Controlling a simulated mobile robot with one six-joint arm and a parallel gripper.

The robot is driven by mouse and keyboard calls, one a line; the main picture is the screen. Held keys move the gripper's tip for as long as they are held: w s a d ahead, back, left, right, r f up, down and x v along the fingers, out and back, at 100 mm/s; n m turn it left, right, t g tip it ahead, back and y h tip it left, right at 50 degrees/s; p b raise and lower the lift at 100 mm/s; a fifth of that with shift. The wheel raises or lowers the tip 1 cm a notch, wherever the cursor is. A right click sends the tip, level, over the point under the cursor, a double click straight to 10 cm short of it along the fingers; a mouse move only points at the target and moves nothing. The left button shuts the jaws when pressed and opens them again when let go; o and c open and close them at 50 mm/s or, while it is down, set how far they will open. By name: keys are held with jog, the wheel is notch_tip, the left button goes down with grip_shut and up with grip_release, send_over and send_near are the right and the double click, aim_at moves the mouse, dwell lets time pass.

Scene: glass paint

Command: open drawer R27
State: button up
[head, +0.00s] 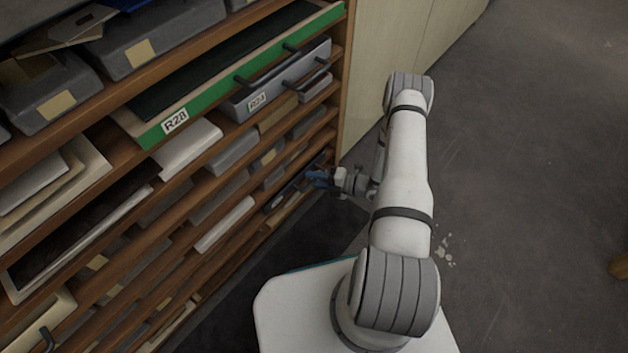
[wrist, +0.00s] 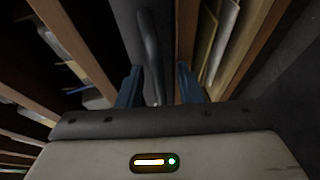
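My gripper (head: 316,178) is low at the right end of the shelf rack, in front of a dark drawer front (head: 289,192) whose label is too small to read. In the wrist view my gripper (wrist: 158,84) has its two blue fingers apart. A dark bar handle (wrist: 150,50) runs between them, nearer the left finger, with a gap visible to the right finger. I cannot tell whether the left finger touches it. Higher up, a grey drawer (head: 285,78) has dark handles and a label starting with R2; its last digit is unclear.
A green-fronted drawer labelled R28 (head: 175,121) juts out above. Wooden shelves (head: 130,165) hold several grey and white trays and boxes to the left. A pale cabinet (head: 385,50) stands beyond the rack. Open grey floor (head: 530,170) lies to the right of my arm.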

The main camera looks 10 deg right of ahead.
grip_shut()
dwell(0.6)
